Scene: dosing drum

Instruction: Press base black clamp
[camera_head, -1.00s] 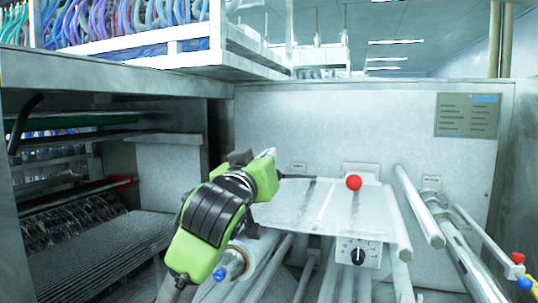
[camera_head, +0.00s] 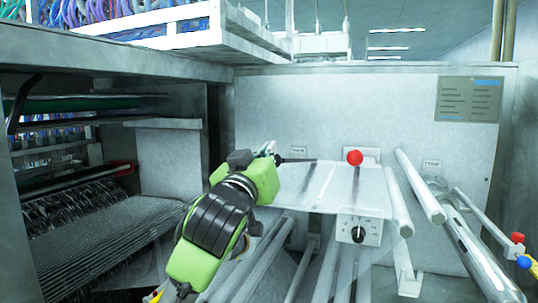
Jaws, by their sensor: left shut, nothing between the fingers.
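My left gripper (camera_head: 268,149) is at the end of the green and black arm, left of centre. Its small fingertips look shut and empty, beside the left end of a thin black rod-like handle (camera_head: 297,160). That handle runs to the left edge of a pale metal plate and may be the black clamp. I cannot tell whether the fingertips touch it. My right gripper is not in view.
Metal rollers (camera_head: 420,188) lie to the right. A dark open machine bay (camera_head: 85,215) is at left.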

